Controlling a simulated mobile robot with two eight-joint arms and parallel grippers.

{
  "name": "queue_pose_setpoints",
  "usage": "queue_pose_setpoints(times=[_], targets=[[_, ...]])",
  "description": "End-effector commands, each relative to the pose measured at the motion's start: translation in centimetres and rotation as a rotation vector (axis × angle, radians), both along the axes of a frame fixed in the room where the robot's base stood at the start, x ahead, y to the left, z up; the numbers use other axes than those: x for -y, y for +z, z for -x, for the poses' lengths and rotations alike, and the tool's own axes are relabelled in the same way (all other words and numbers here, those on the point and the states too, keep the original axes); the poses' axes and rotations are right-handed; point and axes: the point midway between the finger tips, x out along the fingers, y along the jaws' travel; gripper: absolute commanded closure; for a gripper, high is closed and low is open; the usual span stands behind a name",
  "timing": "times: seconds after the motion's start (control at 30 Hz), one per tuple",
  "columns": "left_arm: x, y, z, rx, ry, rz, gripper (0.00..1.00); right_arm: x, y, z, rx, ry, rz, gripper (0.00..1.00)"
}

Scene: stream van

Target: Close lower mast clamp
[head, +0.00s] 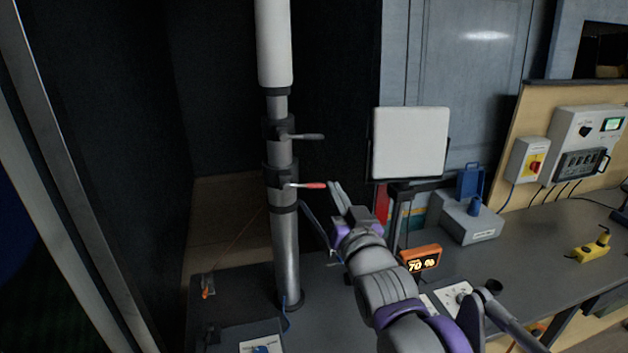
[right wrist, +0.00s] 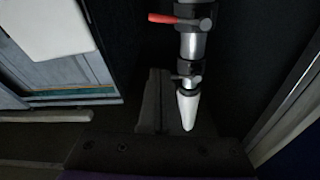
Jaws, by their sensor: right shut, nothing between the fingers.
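The grey mast (head: 285,240) stands upright left of centre in the head view. Its lower clamp (head: 279,178) is a dark collar with a red-tipped lever (head: 308,185) sticking out to the right, roughly level. The lever also shows at the top of the right wrist view (right wrist: 165,18). The upper clamp (head: 278,128) has a grey lever pointing right. My right gripper (head: 334,184) is shut and empty, its fingertips just right of the red lever's end. I cannot tell whether they touch it. My left gripper is not in view.
A white panel (head: 410,142) on a stand is right of the mast, behind my right arm. An orange display (head: 420,258) and a grey box (head: 466,218) sit on the dark bench (head: 535,238). Dark walls are behind and left of the mast.

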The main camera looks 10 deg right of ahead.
Motion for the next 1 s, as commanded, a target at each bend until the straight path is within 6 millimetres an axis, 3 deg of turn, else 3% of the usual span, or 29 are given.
queue_pose_setpoints(times=[0.23,0.37,0.8,1.0], targets=[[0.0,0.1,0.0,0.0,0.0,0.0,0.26,0.0,0.0,-0.3,-0.001,0.0,0.0,1.0],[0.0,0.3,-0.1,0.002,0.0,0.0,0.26,0.0,0.3,-1.7,-0.001,0.0,0.0,1.0],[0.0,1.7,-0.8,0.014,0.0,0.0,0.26,-0.1,1.5,-10.2,0.0,0.0,0.0,1.0],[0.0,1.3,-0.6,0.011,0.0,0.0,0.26,-0.6,-1.6,-9.3,-0.003,0.001,0.0,1.0]])
